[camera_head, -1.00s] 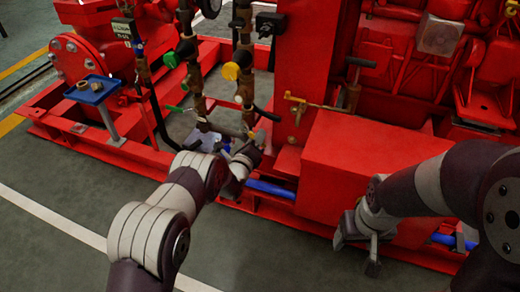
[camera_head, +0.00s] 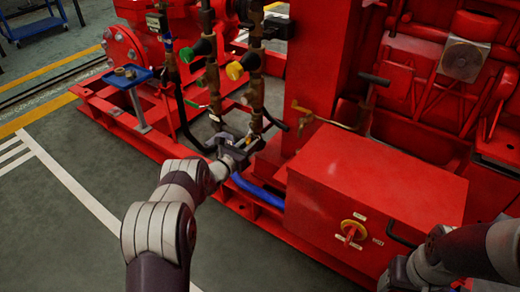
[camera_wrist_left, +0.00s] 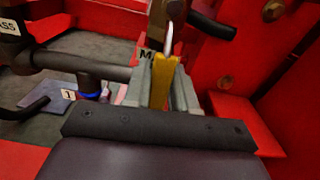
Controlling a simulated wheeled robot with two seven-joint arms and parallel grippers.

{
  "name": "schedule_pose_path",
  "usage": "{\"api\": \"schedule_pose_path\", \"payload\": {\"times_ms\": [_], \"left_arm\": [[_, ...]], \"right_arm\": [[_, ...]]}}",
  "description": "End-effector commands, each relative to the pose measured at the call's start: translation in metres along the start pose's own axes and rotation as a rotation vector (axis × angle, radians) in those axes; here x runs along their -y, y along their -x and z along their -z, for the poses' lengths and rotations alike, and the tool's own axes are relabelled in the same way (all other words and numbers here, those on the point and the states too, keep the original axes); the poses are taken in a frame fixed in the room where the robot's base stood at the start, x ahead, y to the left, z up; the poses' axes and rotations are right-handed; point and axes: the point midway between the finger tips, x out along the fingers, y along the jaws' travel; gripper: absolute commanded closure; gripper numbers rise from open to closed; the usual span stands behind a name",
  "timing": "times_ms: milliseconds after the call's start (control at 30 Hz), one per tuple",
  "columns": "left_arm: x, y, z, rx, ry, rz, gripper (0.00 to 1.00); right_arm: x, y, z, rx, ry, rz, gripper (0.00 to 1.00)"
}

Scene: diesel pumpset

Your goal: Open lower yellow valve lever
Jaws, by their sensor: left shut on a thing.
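The yellow valve lever (camera_wrist_left: 162,88) shows in the left wrist view, running upright between the grey fingers of my left gripper (camera_wrist_left: 160,80). The gripper is shut on it. In the head view my left gripper (camera_head: 234,146) is low beside the brown pipes (camera_head: 256,95), and it mostly hides the lever there. A yellow round handle (camera_head: 234,70) and a green one (camera_head: 203,47) sit higher on the pipes. My right gripper (camera_head: 415,280) is at the bottom edge, partly cut off, so its fingers cannot be judged.
A red box (camera_head: 370,180) with a yellow-and-red switch (camera_head: 352,230) stands right of my left gripper. Dark hoses (camera_head: 182,105) and a blue pipe (camera_head: 258,190) are close to it. A blue tray (camera_head: 128,77) stands at left. The floor at lower left is clear.

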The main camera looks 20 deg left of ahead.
Motion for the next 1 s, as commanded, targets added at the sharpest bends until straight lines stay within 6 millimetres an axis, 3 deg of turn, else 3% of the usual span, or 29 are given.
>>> {"api": "schedule_pose_path", "payload": {"times_ms": [733, 767, 800, 1000], "left_arm": [[-0.0091, 0.0018, 0.0008, -0.003, -0.083, -0.002, 1.00], [-0.0091, 0.0018, 0.0007, -0.003, -0.083, -0.002, 0.68], [-0.0091, 0.0017, 0.0007, -0.003, -0.083, -0.002, 0.55], [-0.0087, 0.0014, 0.0000, -0.001, -0.082, -0.001, 0.53]], "right_arm": [[0.0000, -0.0058, -0.0007, 0.000, 0.000, 0.000, 0.35], [0.0000, -0.0058, -0.0007, 0.000, 0.000, 0.000, 0.35], [0.0000, -0.0058, -0.0007, 0.000, 0.000, 0.000, 0.35], [0.0000, -0.0057, -0.0007, 0.000, 0.000, 0.000, 0.35]]}}
